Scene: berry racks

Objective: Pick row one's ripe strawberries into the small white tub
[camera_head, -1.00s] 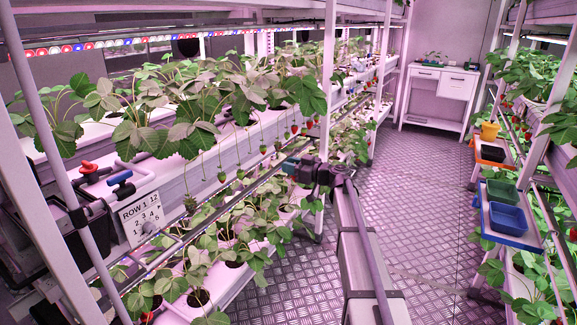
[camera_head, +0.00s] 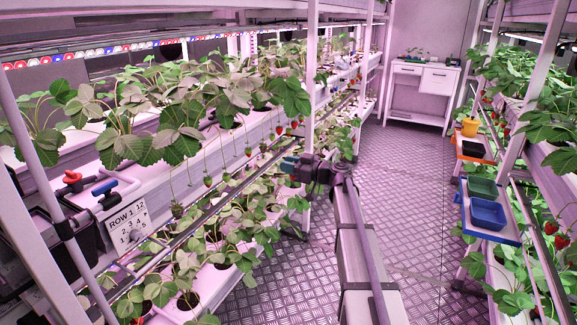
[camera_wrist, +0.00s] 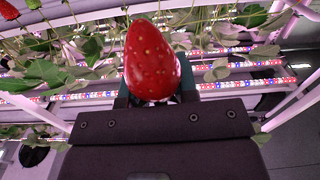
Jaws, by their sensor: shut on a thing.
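My gripper (camera_head: 290,163) is at the end of my arm beside the left rack, in the middle of the head view. In the wrist view a large red strawberry (camera_wrist: 152,62) sits between the finger ends, and my gripper is shut on it. More strawberries hang on thin stems along row one; a red one (camera_head: 279,129) hangs near my gripper, and greener ones such as this unripe strawberry (camera_head: 207,181) hang nearer the camera. The row one sign (camera_head: 128,225) is at the near left. I cannot make out a small white tub in these views.
The metal aisle floor (camera_head: 400,185) is clear.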

